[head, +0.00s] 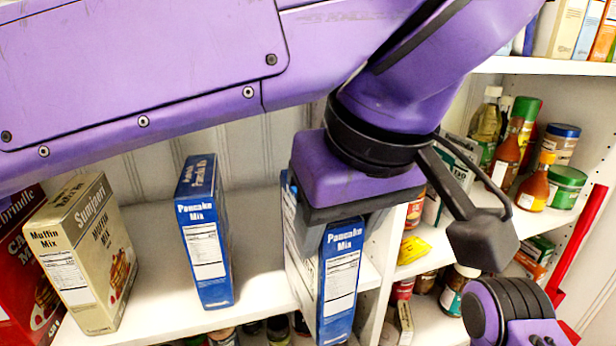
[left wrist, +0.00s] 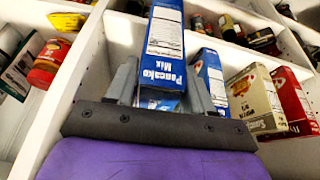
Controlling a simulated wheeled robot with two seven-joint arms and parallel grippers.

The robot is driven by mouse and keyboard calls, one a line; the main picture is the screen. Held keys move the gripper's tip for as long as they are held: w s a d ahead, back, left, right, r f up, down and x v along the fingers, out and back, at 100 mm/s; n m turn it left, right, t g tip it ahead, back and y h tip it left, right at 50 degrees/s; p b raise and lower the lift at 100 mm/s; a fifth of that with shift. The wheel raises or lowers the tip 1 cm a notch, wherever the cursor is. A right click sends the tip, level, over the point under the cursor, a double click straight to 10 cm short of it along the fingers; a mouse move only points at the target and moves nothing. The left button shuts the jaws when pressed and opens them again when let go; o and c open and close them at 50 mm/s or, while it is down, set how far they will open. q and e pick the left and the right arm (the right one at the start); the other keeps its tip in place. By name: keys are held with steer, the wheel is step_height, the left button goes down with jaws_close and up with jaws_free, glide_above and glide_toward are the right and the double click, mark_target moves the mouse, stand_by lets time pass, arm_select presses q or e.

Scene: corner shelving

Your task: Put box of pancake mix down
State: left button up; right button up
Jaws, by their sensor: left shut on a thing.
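My left gripper (head: 338,228) comes down from above and is shut on a blue box of pancake mix (head: 341,283). The box hangs upright below the palm, by the shelf's front edge. Its bottom is cut off by the picture's edge, so I cannot tell whether it touches the shelf. In the left wrist view the box (left wrist: 165,38) sits between the two grey fingers (left wrist: 162,82). A second blue pancake mix box (head: 205,240) stands on the white shelf (head: 150,240), to the left of the held one. My right gripper does not show.
A muffin mix box (head: 85,255) and a red brownie box (head: 25,265) stand at the left. A bare gap lies between the two blue boxes. A white divider (head: 385,235) stands right of the held box, with bottles and jars (head: 505,155) on the shelves beyond.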

arm_select(q)
steer(key=w, duration=0.2)
steer(key=w+a+p, duration=0.1)
steer(key=w, duration=0.1)
steer(key=w+a, duration=0.1)
steer(key=w, duration=0.1)
steer(key=shift+w+a+r, duration=0.1)
steer(key=shift+a+r, duration=0.1)
steer(key=shift+a, duration=0.05)
steer(key=shift+w+a+r+p, duration=0.15)
steer(key=shift+w+r+p, duration=0.25)
steer(key=shift+p, duration=0.85)
steer(key=shift+w+a+f, duration=0.15)
steer(key=shift+w+f, duration=0.1)
steer(key=shift+f, duration=0.1)
steer(key=shift+s+f, duration=0.1)
steer(key=shift+f, duration=0.25)
steer(key=o, duration=1.3)
steer(key=shift+b, duration=0.35)
